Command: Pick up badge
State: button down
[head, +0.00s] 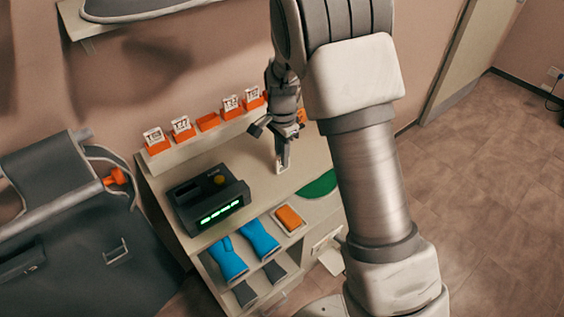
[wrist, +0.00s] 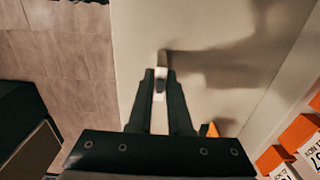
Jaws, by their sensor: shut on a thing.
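My gripper (head: 282,166) points down over the cabinet top and is shut on a small white badge (head: 280,168). In the wrist view the badge (wrist: 160,73) shows as a narrow pale strip seen edge-on between the two dark fingertips (wrist: 161,84). Its face cannot be made out. Several other white badges with dark print, such as one (head: 231,103), stand in orange holders along the back ledge. One orange holder (head: 208,121) in that row is empty.
A black device (head: 208,198) with a green display and yellow button stands on the cabinet top (head: 252,166). A green disc (head: 318,185) is right of my gripper.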

jog(key=shift+r, duration=0.1)
dwell(0.3)
notch_tip(320, 180, up, 4)
jog(key=shift+d+r, duration=0.1)
jog(key=shift+r, duration=0.1)
jog(key=s+d+r, duration=0.2)
jog(key=d+r, duration=0.4)
jog(key=d, duration=0.5)
jog(key=shift+s+r+b, duration=0.25)
jog(key=shift+b, duration=0.05)
jog(key=shift+s+d, duration=0.1)
